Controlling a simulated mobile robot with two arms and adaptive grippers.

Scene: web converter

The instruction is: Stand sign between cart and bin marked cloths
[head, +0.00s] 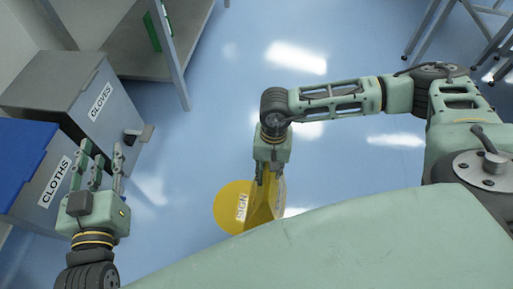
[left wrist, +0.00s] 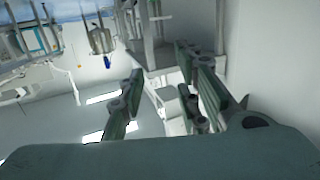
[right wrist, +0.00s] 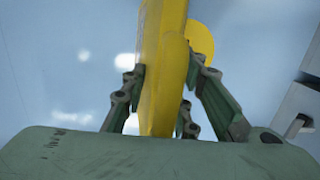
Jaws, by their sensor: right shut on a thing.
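The yellow sign (head: 262,205) has a round yellow base and a white label reading SIGN. My right gripper (head: 268,178) is shut on its upper part, and the right wrist view shows the yellow panel (right wrist: 165,70) between the fingers. I cannot tell whether the base touches the floor. The bin marked CLOTHS (head: 45,192) has a blue lid and stands at the left edge. My left gripper (head: 100,160) is open and empty, above the front of that bin. In the left wrist view its fingers (left wrist: 165,95) are spread apart. I cannot make out a cart for certain.
A grey-lidded bin marked GLOVES (head: 105,110) stands beside the cloths bin, with a pedal at its front. A grey shelf frame (head: 165,50) is behind it. Metal legs (head: 480,40) show at the top right. The blue floor (head: 230,100) in the middle is clear.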

